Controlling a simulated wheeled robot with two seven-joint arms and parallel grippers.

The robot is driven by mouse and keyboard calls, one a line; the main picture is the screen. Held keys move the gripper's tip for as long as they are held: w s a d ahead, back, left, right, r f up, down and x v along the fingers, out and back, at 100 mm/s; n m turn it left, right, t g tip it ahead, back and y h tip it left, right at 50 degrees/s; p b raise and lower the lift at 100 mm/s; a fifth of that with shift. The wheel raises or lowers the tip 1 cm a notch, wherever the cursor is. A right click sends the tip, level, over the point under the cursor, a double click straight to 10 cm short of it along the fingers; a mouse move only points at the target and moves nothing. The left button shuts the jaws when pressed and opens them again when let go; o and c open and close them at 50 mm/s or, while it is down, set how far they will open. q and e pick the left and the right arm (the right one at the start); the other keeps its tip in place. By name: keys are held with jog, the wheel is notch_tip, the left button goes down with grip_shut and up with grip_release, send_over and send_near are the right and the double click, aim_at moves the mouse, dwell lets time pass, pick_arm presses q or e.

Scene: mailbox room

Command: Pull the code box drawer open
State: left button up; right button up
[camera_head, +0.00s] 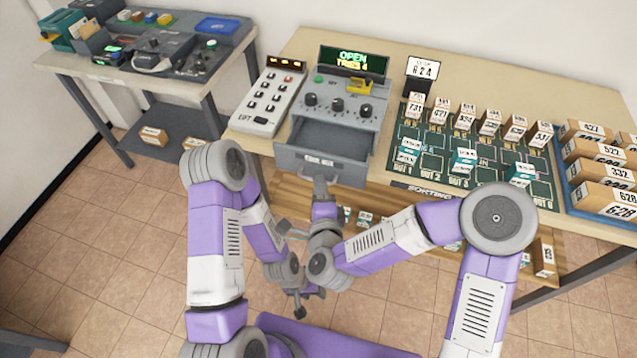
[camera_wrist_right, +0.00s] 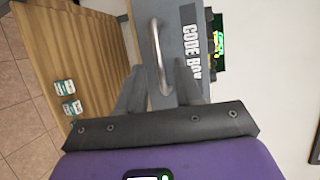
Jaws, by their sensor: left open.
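The grey code box (camera_head: 352,101) stands on the table in the head view. Its drawer (camera_head: 318,163) is pulled out toward me, and its empty-looking inside shows. The drawer's curved metal handle (camera_wrist_right: 157,57) shows in the right wrist view, in front of the "CODE BOX" label. My right gripper (camera_head: 321,184) is at the drawer front. In the wrist view its fingers (camera_wrist_right: 158,85) are apart, with the lower end of the handle between them; I cannot tell whether they touch it. My left gripper (camera_head: 300,303) is open, low in front of the table, away from the drawer.
A keypad device (camera_head: 268,97) stands left of the code box. A green sorting mat (camera_head: 408,172) with several small boxes lies to the right, and a blue tray (camera_head: 567,190) of parcels beyond it. A wooden shelf (camera_wrist_right: 45,45) lies below the tabletop.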

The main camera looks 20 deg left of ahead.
jog(key=v, duration=0.5)
jog(key=shift+s+d+r, duration=0.1)
jog(key=shift+s, duration=0.05)
jog(key=d+f+n+g+p, duration=0.1)
jog(key=d+f+n+g, duration=0.35)
jog(key=f, duration=0.45)
jog(key=d+f+n+g+p, duration=0.25)
jog(key=d+f, duration=0.25)
jog(key=f, duration=0.4)
jog(key=s+d+f+n+g+h, duration=0.1)
jog(key=s+d+f+n+g, duration=0.4)
jog(key=s+d+f+g, duration=0.2)
jog(key=s+d+f, duration=0.2)
jog(key=s+d, duration=0.1)
jog(key=shift+s+d, duration=0.2)
jog(key=shift+s, duration=0.05)
